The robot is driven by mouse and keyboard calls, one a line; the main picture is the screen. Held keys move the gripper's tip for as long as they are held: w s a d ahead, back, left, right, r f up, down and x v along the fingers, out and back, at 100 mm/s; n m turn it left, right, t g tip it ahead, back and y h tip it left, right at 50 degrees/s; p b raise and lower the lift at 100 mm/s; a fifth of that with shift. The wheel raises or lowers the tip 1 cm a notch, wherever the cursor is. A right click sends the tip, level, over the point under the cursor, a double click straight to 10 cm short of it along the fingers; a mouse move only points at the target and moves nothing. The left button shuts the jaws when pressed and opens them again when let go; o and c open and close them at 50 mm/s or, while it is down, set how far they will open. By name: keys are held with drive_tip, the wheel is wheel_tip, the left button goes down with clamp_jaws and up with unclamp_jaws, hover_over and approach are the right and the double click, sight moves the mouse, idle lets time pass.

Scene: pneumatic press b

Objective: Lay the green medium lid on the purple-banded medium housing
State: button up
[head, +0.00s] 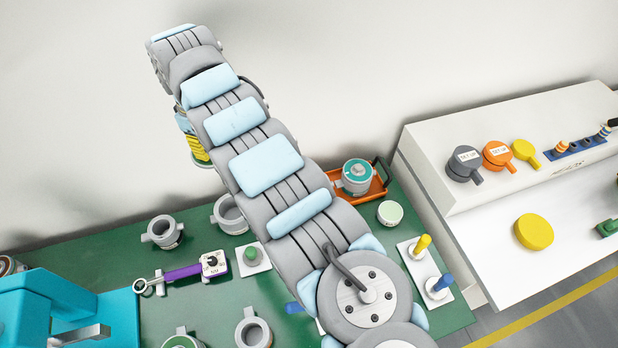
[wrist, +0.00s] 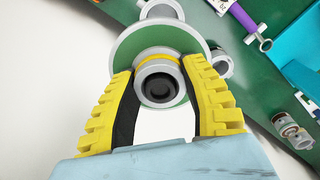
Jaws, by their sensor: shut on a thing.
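My gripper (wrist: 158,72) is shut on the green lid (wrist: 128,50). The lid is a wide green disc with a pale rim, and its grey knob with a yellow ring sits between my yellow fingers. In the head view my gripper (head: 198,150) shows partly behind my arm, raised near the back wall; the lid cannot be made out there. Open grey housings stand on the green table: one at the back (head: 162,232) and another right of it (head: 229,212), partly behind my arm. In the wrist view the lid partly covers two grey housings. I cannot tell which housing has the purple band.
An orange tray (head: 381,193) holds a lidded housing (head: 356,177). A purple-handled tool (head: 183,272) and a green button plate (head: 253,262) lie mid-table. More housings (head: 254,333) stand in front. A turquoise machine (head: 60,310) is at left, a white console (head: 480,180) at right.

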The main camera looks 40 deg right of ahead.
drive_tip(key=s+d+f+n+b, duration=0.4)
drive_tip(key=d+f+b, duration=0.4)
drive_tip(key=d+f, duration=0.2)
drive_tip(key=s+d+f+n+b, duration=0.5)
drive_tip(key=d+f+b, duration=0.4)
drive_tip(key=d, duration=0.5)
wheel_tip(320, 180, down, 2)
drive_tip(key=shift+s+d+f, duration=0.1)
drive_tip(key=shift+s+d, duration=0.3)
drive_tip(key=shift+d+r+p, duration=0.1)
drive_tip(key=shift+r+p, duration=0.1)
drive_tip(key=shift+p, duration=0.2)
drive_tip(key=shift+f+b, duration=0.35)
drive_tip(key=shift+f, duration=2.25)
drive_tip(key=shift+f, duration=0.5)
drive_tip(key=o, duration=1.2)
drive_tip(key=shift+o, duration=0.2)
